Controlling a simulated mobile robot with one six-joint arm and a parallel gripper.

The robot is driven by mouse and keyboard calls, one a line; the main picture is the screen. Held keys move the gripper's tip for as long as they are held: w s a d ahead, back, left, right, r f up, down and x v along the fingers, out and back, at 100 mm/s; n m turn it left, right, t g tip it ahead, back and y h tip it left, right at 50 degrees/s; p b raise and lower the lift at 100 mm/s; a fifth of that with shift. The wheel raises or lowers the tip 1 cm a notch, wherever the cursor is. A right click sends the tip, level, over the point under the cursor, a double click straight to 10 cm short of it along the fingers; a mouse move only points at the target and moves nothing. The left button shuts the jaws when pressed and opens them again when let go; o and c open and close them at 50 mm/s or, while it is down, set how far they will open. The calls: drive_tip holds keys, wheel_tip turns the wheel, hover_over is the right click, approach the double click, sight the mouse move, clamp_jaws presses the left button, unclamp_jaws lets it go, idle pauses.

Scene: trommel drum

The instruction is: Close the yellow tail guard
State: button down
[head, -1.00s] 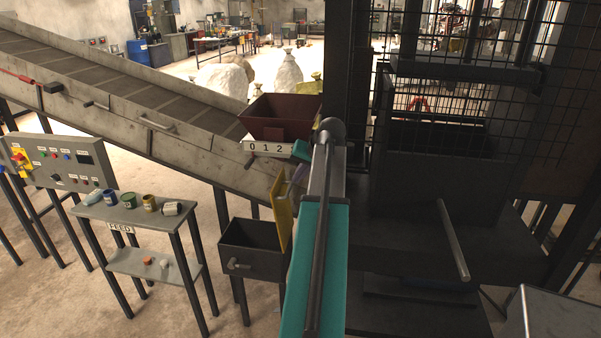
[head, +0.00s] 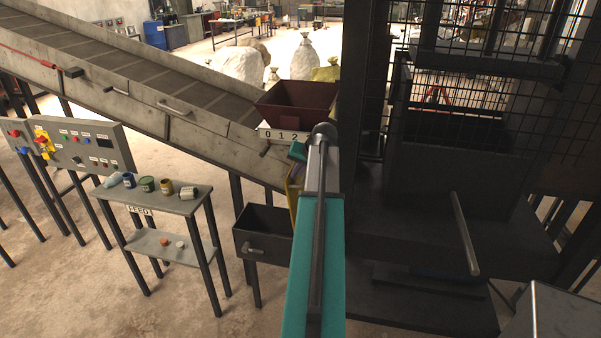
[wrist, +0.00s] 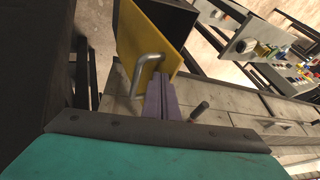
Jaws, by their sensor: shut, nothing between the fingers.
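The yellow tail guard (wrist: 140,38) is a flat yellow panel with a bent grey handle (wrist: 151,66) on its near face, upper middle of the wrist view. It stands beside the open top of a dark bin (wrist: 172,15). In the head view only a thin strip of the guard (head: 294,192) shows; my arm hides the rest. Whether the fingers touch the guard I cannot tell.
The grey conveyor (head: 140,100) slopes down behind the bin, with a dark red hopper (head: 295,103) at its lower end. A FEED stand (head: 150,200) with several cups and a control panel (head: 70,145) stand left. A dark caged machine (head: 445,180) stands close right of my arm.

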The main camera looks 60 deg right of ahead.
drive_tip(key=shift+w+a, duration=0.1)
drive_tip(key=shift+w, duration=0.05)
idle(0.3)
drive_tip(key=shift+w, duration=0.1)
